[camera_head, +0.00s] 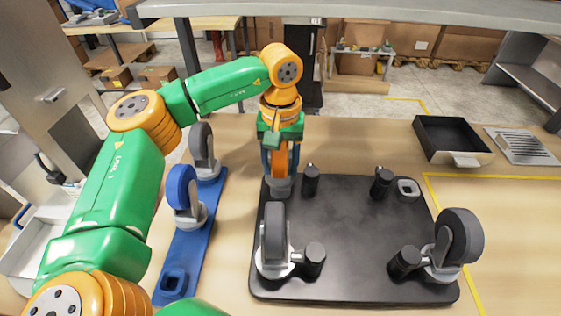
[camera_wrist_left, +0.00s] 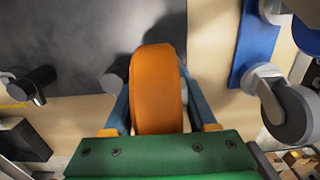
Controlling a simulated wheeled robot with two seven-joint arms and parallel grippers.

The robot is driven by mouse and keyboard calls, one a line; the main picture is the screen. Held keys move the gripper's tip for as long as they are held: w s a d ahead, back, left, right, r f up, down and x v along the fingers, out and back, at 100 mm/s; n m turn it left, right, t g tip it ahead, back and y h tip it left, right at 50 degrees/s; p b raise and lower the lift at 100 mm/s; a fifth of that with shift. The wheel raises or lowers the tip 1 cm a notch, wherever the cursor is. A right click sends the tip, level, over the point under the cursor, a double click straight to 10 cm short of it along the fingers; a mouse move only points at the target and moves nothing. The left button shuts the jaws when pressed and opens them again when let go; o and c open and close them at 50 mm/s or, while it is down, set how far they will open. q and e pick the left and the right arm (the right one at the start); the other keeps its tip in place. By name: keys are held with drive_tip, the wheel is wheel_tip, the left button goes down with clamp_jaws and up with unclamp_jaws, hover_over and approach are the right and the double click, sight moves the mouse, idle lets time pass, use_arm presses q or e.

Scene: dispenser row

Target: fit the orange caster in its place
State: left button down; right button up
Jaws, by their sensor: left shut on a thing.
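My left gripper (camera_head: 281,140) is shut on the orange caster (camera_head: 281,160), pointing down over the back left corner of the black plate (camera_head: 345,225). The caster's wheel is upright between the fingers, and its grey base shows below at the corner. I cannot tell whether the base is seated or just above the plate. In the left wrist view the orange wheel (camera_wrist_left: 158,90) fills the space between the fingers and hides its base. The plate bears dark-wheeled casters at front left (camera_head: 275,238) and front right (camera_head: 458,240). An empty square socket (camera_head: 408,187) is at back right. My right gripper is out of view.
A blue rack (camera_head: 190,245) at left holds a blue caster (camera_head: 183,190) and a dark grey caster (camera_head: 202,145), with an empty socket at its front. Black posts, one a back-left post (camera_head: 310,180), stand on the plate. A black tray (camera_head: 450,140) lies at back right.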

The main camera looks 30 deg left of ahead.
use_arm(q)
drive_tip(key=shift+f+b, duration=0.6)
drive_tip(key=shift+f, duration=0.25)
drive_tip(key=shift+c, duration=0.6)
unclamp_jaws()
wheel_tip(320, 180, up, 7)
drive_tip(key=shift+r+b, duration=0.1)
drive_tip(key=shift+b, duration=0.2)
